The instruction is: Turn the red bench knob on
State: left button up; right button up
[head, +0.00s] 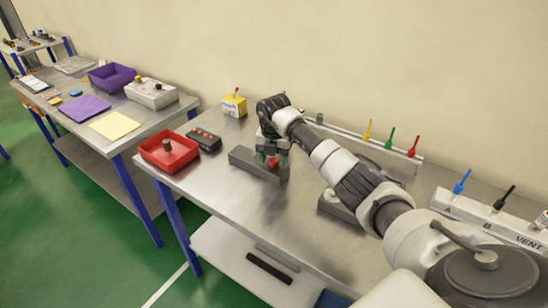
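The red bench knob (272,162) shows as a small red spot on a grey block (245,162) near the front edge of the metal bench. My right gripper (272,155) points down right at the knob, and its fingers hide part of it. I cannot tell whether the fingers touch the knob or how far apart they are. My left gripper is not in view.
A red tray (152,152), a dark box with orange buttons (204,141) and a yellow box (235,106) stand left of my gripper. A rail with yellow, green and red levers (390,140) runs along the back. A labelled panel (475,220) is at right.

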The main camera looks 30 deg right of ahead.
jog(key=c, duration=0.9)
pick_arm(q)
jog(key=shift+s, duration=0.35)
